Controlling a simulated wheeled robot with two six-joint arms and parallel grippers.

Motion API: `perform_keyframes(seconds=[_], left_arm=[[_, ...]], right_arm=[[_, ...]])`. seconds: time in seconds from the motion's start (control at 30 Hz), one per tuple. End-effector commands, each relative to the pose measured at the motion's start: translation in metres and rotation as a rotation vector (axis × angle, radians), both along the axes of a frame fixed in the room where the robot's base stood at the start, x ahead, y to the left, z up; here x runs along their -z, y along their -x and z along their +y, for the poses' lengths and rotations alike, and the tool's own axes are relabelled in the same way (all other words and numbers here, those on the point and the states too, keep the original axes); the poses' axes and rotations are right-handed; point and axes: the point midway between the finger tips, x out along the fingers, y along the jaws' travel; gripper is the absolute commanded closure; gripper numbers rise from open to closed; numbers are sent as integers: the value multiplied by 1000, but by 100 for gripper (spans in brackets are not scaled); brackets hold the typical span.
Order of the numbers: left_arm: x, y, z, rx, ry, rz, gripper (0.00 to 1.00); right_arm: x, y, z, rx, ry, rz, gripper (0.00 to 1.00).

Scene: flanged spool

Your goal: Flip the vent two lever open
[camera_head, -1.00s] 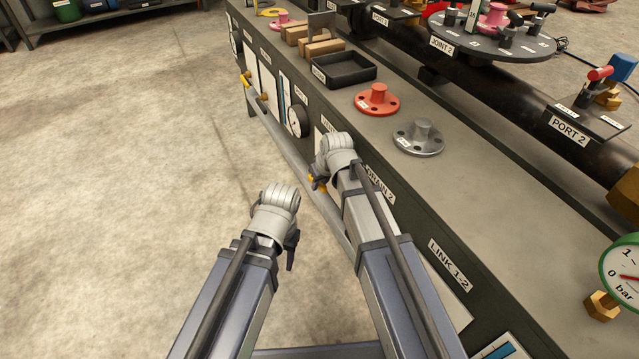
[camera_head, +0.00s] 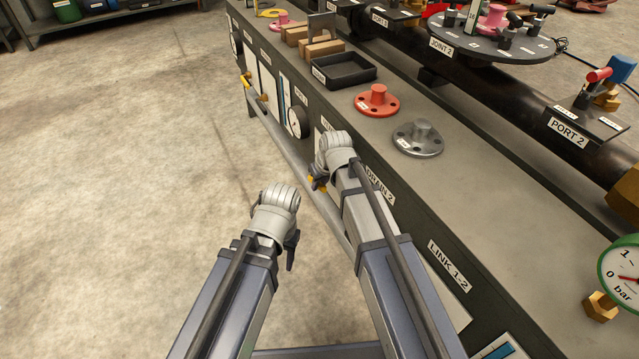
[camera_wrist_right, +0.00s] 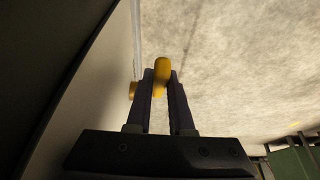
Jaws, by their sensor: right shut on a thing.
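A yellow lever (camera_wrist_right: 160,76) shows between the fingertips of my right gripper (camera_wrist_right: 161,82) in the right wrist view. The gripper is shut on it. In the head view, a bit of yellow (camera_head: 318,183) shows beside my right gripper (camera_head: 316,184), at the bench's front side; my own wrist covers most of that spot. A label partly hidden behind the wrist cannot be read in full, so I cannot confirm the lever's name. My left gripper (camera_head: 291,252) hangs over the floor, apart from the bench; its jaws cannot be made out.
The bench front carries a DRAIN 2 label (camera_head: 380,190), a LINK 1-2 label (camera_head: 450,265) and a long grey pipe (camera_head: 290,150). Another yellow handle (camera_head: 246,81) is farther back. A red flanged spool (camera_head: 377,101) and a grey one (camera_head: 418,138) stand on top. The floor at left is clear.

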Motion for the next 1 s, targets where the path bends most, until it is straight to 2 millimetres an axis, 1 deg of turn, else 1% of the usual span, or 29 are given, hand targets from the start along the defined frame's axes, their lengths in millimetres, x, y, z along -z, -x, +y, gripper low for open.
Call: perform_keyframes(seconds=[0.2, 0.4, 0.7, 1.0], left_arm=[[-20, 0, 0, 4, 0, 0, 50], [-34, 0, 0, 7, 0, 1, 50], [-41, 0, 0, 5, -2, 1, 50], [-42, 0, 0, 4, -2, 1, 50]], right_arm=[[-12, -9, 3, -2, 45, 108, 100], [-20, -17, 6, -1, 104, 249, 100], [-27, -27, 11, -1, 179, 432, 100], [-31, -31, 13, 0, 220, 532, 100]])
